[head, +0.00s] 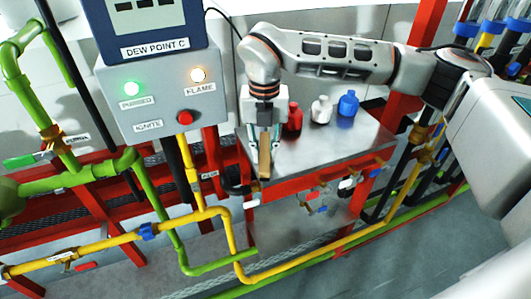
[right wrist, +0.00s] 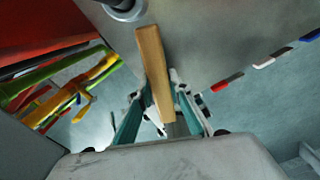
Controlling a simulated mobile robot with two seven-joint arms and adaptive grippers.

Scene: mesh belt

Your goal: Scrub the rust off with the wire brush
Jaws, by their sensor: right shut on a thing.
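My right gripper (head: 264,148) points down over the left part of the steel table, its teal fingers on either side of a wooden bar. This bar (head: 265,164) looks like the wire brush's handle; I can make out no bristles. In the right wrist view, my right gripper (right wrist: 160,92) is shut on the wooden brush handle (right wrist: 152,62), which extends past the fingertips. I cannot tell whether the brush touches anything. No rust patch can be made out clearly. My left gripper is not in view.
A steel-topped table (head: 335,145) holds a red bottle (head: 293,118), a white bottle (head: 321,110) and a blue bottle (head: 348,104). A grey control box (head: 155,98) stands close to the left of my right gripper. Yellow pipes (head: 215,212) and green pipes (head: 75,180) run at left and below.

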